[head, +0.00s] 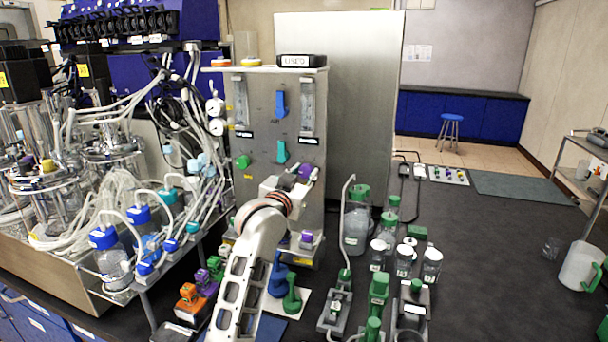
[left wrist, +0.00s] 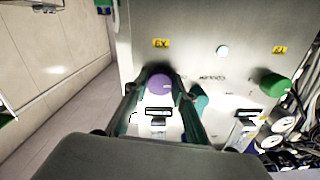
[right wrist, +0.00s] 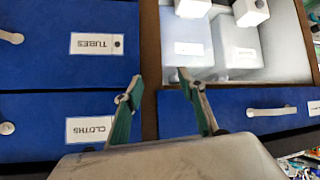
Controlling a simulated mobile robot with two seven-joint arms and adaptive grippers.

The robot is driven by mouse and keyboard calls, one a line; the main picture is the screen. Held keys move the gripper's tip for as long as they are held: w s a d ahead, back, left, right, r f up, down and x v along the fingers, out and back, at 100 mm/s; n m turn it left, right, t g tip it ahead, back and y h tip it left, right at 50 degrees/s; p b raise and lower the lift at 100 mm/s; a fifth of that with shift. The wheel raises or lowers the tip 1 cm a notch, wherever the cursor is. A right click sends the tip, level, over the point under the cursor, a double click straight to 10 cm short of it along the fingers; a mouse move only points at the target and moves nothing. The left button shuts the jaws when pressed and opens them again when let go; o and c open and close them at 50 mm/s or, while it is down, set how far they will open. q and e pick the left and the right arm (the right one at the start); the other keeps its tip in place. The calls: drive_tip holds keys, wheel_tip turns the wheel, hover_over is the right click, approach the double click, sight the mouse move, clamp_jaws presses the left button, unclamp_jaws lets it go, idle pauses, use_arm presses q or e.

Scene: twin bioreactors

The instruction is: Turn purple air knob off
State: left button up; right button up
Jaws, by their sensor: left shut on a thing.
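The purple air knob (head: 306,172) is on the lower right of the grey metal panel (head: 258,110), partly hidden by my left gripper (head: 299,184). In the left wrist view, the purple knob (left wrist: 160,84) is round and sits between the two fingers of my left gripper (left wrist: 161,92), which is shut on it. A green knob (head: 242,162) is on the same panel to the left, and a teal knob (head: 281,151) and a blue handle (head: 280,104) are near its middle. My right gripper (right wrist: 161,78) is open and empty, in front of blue drawers.
Glass vessels and tubing crowd the left. Blue-capped bottles (head: 104,239) stand on a rack there. Green-capped bottles (head: 356,217) and fittings stand on the dark bench right of my left arm. A wooden-edged box with white containers (right wrist: 195,47) is above the drawers (right wrist: 65,120).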

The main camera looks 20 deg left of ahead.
use_arm(q)
drive_tip(key=o, duration=1.1)
drive_tip(key=shift+s, duration=0.1)
drive_tip(key=s, duration=1.2)
drive_tip(key=shift+a, duration=0.15)
